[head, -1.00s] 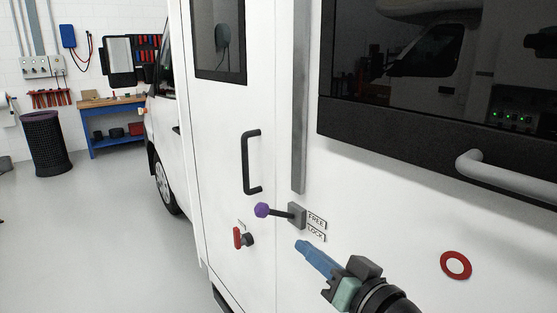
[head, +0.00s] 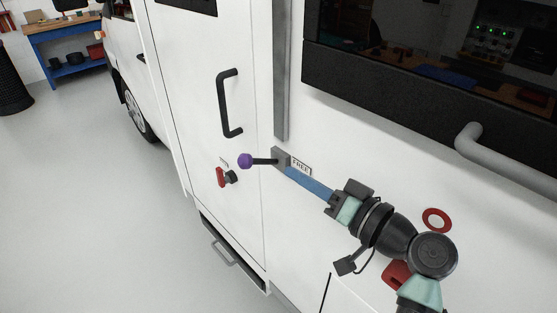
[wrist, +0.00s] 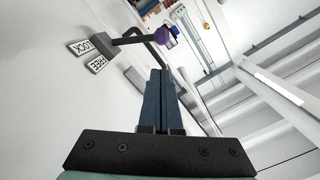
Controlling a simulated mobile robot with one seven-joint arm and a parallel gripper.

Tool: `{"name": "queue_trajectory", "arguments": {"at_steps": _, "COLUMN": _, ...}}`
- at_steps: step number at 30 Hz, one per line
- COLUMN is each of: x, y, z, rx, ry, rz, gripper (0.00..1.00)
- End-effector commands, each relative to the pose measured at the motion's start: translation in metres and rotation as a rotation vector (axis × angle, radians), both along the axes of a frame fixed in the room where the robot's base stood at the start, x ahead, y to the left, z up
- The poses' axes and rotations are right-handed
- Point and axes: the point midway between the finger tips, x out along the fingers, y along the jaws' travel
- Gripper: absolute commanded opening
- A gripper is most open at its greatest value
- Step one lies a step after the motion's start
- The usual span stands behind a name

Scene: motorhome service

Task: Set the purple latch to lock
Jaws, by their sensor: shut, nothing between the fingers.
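The latch has a purple knob (head: 245,161) on a dark lever that sticks out leftward from a grey block (head: 281,157) on the white vehicle wall. The FREE label (head: 301,165) is right of the block. The LOCK label is hidden behind my gripper in the head view but shows in the wrist view (wrist: 82,48). My gripper (head: 290,172) has its blue fingers shut and empty, their tips just below the block in the head view. In the wrist view the purple knob (wrist: 163,36) is beyond the fingertips, with a visible gap.
A black door handle (head: 229,103) is above the latch. A red switch (head: 221,177) sits below left of it.

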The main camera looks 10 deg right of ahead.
Motion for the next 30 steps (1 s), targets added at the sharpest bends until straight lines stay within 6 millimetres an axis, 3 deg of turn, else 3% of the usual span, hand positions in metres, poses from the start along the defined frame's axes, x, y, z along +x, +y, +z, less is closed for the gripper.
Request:
{"name": "queue_trajectory", "arguments": {"at_steps": 15, "x": 0.066, "y": 0.052, "z": -0.001, "rx": 0.000, "ry": 0.001, "rz": 0.003, "gripper": 0.00}}
{"name": "queue_trajectory", "arguments": {"at_steps": 30, "x": 0.074, "y": 0.058, "z": -0.004, "rx": -0.002, "ry": 0.001, "rz": 0.001, "gripper": 0.00}}
